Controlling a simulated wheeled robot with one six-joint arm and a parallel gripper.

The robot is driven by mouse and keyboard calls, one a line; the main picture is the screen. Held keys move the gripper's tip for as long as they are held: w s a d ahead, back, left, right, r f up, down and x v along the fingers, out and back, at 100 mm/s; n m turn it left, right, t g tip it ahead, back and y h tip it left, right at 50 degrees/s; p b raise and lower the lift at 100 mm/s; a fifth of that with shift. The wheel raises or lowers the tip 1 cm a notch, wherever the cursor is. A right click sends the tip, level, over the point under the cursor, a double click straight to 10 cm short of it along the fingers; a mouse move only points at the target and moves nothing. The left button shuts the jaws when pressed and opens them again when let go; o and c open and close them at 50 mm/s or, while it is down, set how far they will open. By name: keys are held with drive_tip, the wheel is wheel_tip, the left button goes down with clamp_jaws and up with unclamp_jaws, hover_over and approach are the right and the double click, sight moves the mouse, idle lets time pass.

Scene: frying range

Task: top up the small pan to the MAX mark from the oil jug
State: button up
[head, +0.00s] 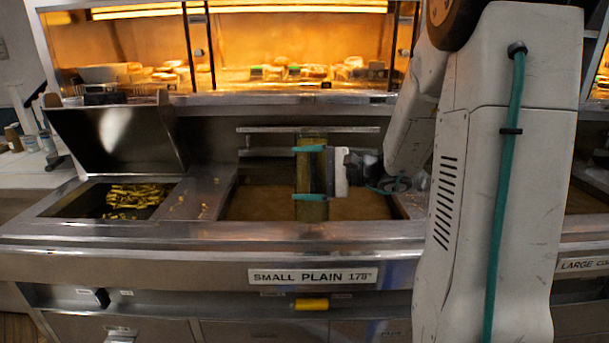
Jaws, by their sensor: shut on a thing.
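The oil jug (312,178) is a tall olive-yellow container standing upright in my grip over the small pan. My gripper (308,173) comes from the right, its two teal fingers shut around the jug, one high and one low. No MAX mark can be made out. I see no stream of oil. The jug's base overlaps the oil in this view; whether it touches cannot be told.
A vat with yellow chips (138,197) lies to the left, with a raised steel lid (118,138) behind it. Metal bars (262,130) run behind the jug. A lit food cabinet (270,40) stands at the back. My arm hides much of the right side.

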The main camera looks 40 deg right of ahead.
drive_tip(key=shift+s+r+m, duration=0.1)
drive_tip(key=shift+r+m, duration=0.15)
drive_tip(key=shift+m, duration=0.05)
idle(1.7)
drive_tip(key=shift+s+a+r+m+g, duration=0.1)
drive_tip(key=shift+r+m+g, duration=0.15)
drive_tip(key=shift+m, duration=0.45)
idle(1.2)
drive_tip(key=shift+m+g, duration=0.35)
drive_tip(key=shift+m, duration=0.45)
idle(0.6)
drive_tip(key=shift+w+f+m, duration=0.15)
drive_tip(key=shift+w+m, duration=0.05)
drive_tip(key=shift+m, duration=0.1)
idle(0.6)
drive_tip(key=shift+w+d+f+m, duration=0.1)
drive_tip(key=shift+d+f+m, duration=0.1)
drive_tip(key=shift+m, duration=0.2)
idle(1.4)
